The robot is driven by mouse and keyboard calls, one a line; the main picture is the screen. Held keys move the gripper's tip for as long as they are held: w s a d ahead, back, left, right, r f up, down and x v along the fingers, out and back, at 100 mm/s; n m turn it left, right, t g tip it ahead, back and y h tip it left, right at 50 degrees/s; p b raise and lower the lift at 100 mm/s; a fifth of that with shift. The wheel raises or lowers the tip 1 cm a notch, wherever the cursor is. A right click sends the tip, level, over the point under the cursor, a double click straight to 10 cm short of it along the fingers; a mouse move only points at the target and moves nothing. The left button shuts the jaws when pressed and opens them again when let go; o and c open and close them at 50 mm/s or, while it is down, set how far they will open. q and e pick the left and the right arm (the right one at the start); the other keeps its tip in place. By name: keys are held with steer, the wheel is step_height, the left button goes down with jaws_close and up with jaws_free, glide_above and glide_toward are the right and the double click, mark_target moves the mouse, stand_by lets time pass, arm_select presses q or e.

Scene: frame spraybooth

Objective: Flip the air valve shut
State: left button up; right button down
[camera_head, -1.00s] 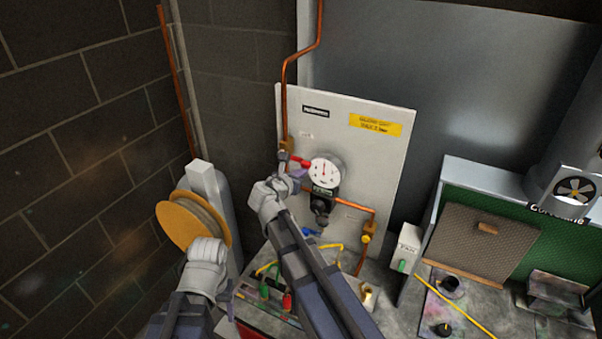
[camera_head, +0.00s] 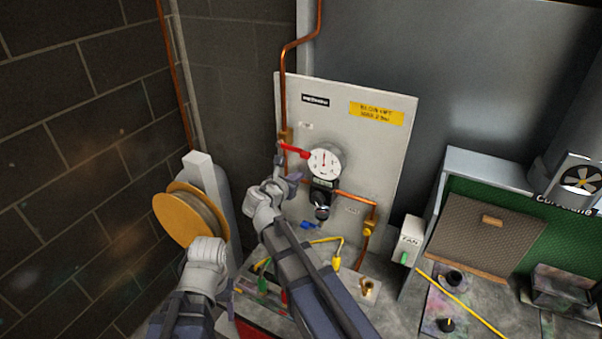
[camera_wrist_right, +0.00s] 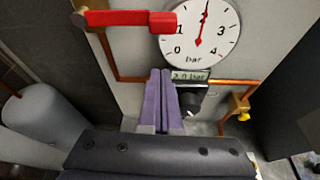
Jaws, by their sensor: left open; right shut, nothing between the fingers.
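The air valve's red lever (camera_head: 293,150) lies roughly level across the vertical copper pipe, left of the round pressure gauge (camera_head: 324,160). In the right wrist view the red lever (camera_wrist_right: 125,18) reaches to the gauge's left rim. The gauge (camera_wrist_right: 200,32) needle points near 2, and the display (camera_wrist_right: 189,76) below reads about 2.0 bar. My right gripper (camera_head: 284,180) is shut and empty, just below the lever. Its purple fingers (camera_wrist_right: 160,78) show a gap from the lever. My left gripper (camera_head: 208,247) is open beside the hose reel; its fingers are mostly hidden.
A hose reel (camera_head: 190,214) stands at left. A black regulator knob (camera_head: 322,211) sits below the gauge on the pale panel (camera_head: 365,150). Coloured clips (camera_head: 265,284) and a fan switch box (camera_head: 408,240) are at the bench. The spray booth is right.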

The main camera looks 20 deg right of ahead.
steer(key=p+v, duration=0.2)
steer(key=v, duration=0.6)
steer(key=s+d+f+m+g+y, duration=0.25)
steer(key=s+f+m, duration=0.2)
steer(key=m, duration=0.25)
steer(key=s+d+f+m+g+y, duration=0.1)
steer(key=s+f+m+g, duration=0.3)
steer(key=f+m, duration=0.25)
steer(key=s+a+f+m+g+y+b, duration=0.4)
steer(key=s+a+f+m+b, duration=0.5)
steer(key=s+a+f+b, duration=0.4)
step_height(320, 180, down, 4)
steer(key=shift+a+r+y, duration=0.1)
steer(key=shift+a+y, duration=0.45)
steer(key=shift+a, duration=0.65)
